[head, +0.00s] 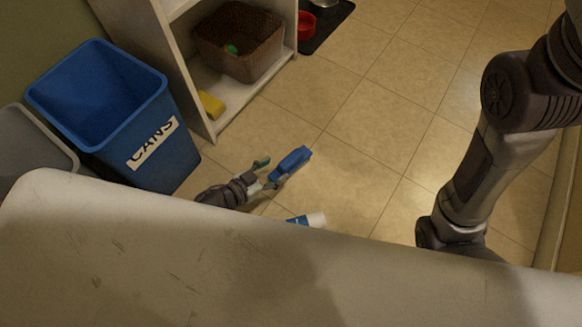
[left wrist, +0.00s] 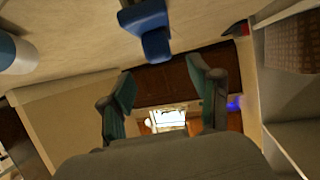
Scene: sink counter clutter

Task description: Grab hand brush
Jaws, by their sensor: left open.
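The blue hand brush (head: 290,162) lies on the tiled floor in the head view. It also shows at the top of the left wrist view (left wrist: 148,28), beyond the fingertips and not between them. My left gripper (head: 268,174) is low over the floor beside the brush's near end, its fingers apart. In the left wrist view the gripper (left wrist: 160,72) is open and empty. Whether a finger touches the brush I cannot tell. My right arm comes down at the right of the head view, and its gripper is hidden behind the pale surface in front.
A white and blue container (head: 308,220) lies near the brush, partly hidden by the pale surface (head: 250,270). A blue cans bin (head: 180,165) and a shelf (head: 198,85) with a basket (head: 238,42) and yellow item (head: 211,105) stand left. Floor right of the brush is clear.

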